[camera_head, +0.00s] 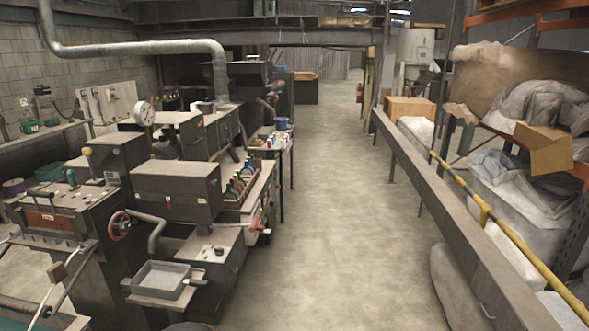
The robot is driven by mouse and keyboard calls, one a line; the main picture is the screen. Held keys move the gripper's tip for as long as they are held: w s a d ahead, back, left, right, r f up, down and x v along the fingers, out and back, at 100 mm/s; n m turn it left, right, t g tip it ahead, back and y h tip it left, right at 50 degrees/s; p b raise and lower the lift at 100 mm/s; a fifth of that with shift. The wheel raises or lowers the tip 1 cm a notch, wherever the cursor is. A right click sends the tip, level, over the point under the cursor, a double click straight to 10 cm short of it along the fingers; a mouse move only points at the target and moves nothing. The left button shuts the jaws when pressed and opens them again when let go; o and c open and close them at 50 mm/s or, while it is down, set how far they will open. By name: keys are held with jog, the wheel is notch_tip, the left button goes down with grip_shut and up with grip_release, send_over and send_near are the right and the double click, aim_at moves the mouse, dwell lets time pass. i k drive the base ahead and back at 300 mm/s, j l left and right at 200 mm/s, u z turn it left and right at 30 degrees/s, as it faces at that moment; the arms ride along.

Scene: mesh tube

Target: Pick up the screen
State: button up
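I cannot make out anything that is clearly a screen in this view. A shallow grey rectangular tray (161,279) sits on a low ledge at the front of the machine, lower left; I cannot tell whether its bottom is mesh. My gripper is not in view.
Dark machinery (176,190) with a red handwheel (119,225) fills the left. A small table (270,150) with small items stands behind it. A long rail (440,200), a yellow bar (505,230) and wrapped bundles (515,190) line the right. The concrete aisle (325,200) between is clear.

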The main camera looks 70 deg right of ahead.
aim_at(252, 167)
jog(key=z, duration=1.8)
jog(key=i+l+z, duration=0.35)
jog(key=i, duration=0.55)
jog(key=i+z, duration=0.35)
jog(key=i, duration=0.55)
jog(key=i+u, duration=0.15)
jog(key=i, duration=0.4)
jog(key=i+l+u, duration=0.1)
jog(key=i, duration=0.5)
jog(key=i+l+u, duration=0.15)
jog(key=i, duration=0.4)
jog(key=i+u, duration=0.35)
jog(key=i+l+u, duration=0.1)
jog(key=i+u, duration=0.2)
jog(key=i, duration=0.25)
jog(key=i+l+u, duration=0.2)
jog(key=i+u, duration=0.15)
jog(key=i, duration=0.1)
